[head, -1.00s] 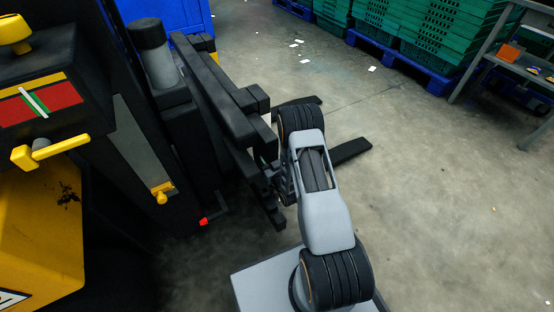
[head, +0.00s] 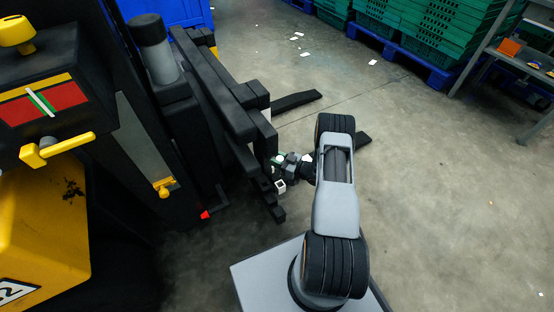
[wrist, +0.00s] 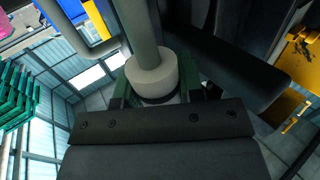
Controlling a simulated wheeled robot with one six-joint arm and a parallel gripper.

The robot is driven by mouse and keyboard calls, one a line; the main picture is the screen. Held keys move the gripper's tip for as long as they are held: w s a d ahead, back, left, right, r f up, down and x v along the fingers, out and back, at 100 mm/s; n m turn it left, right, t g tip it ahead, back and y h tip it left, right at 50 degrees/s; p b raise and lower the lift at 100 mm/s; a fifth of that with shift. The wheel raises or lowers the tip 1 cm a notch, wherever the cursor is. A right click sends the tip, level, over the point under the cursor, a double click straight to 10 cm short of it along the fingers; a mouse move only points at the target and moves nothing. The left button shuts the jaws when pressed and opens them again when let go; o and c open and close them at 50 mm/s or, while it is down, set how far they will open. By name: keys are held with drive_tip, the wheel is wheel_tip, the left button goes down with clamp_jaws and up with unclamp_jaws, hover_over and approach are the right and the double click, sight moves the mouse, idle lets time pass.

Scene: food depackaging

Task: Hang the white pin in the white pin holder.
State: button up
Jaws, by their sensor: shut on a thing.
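My gripper (wrist: 155,96) is shut on the white pin (wrist: 152,74), a thick white collar with a grey shaft rising from it in the wrist view. Green fingers flank the collar on both sides. In the head view my gripper (head: 284,162) points left at the dark forklift carriage, with a small white part of the pin (head: 278,159) at its tip. A small white square piece with a dark opening (head: 280,186) shows just below it; it may be the white pin holder, but it is too small to be sure. I cannot tell whether the pin touches it.
The black fork carriage (head: 226,92) of a yellow forklift (head: 38,225) stands close to my gripper. A fork (head: 295,101) lies low over the floor beyond. Green crates (head: 440,40) on blue pallets and a grey shelf are at upper right. The floor (head: 440,190) at right is clear.

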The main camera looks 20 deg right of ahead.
drive_tip(key=shift+s+d, duration=0.1)
drive_tip(key=shift+d, duration=0.05)
drive_tip(key=shift+f+b, duration=0.2)
drive_tip(key=shift+b, duration=0.1)
drive_tip(key=shift+f+b, duration=2.45)
drive_tip(key=shift+f, duration=0.25)
drive_tip(key=shift+f+b, duration=1.2)
drive_tip(key=shift+b, duration=0.25)
wheel_tip(320, 180, down, 7)
drive_tip(key=shift+r, duration=0.15)
idle(2.3)
drive_tip(key=o, duration=1.1)
drive_tip(key=shift+c, duration=0.2)
drive_tip(key=shift+s, duration=0.1)
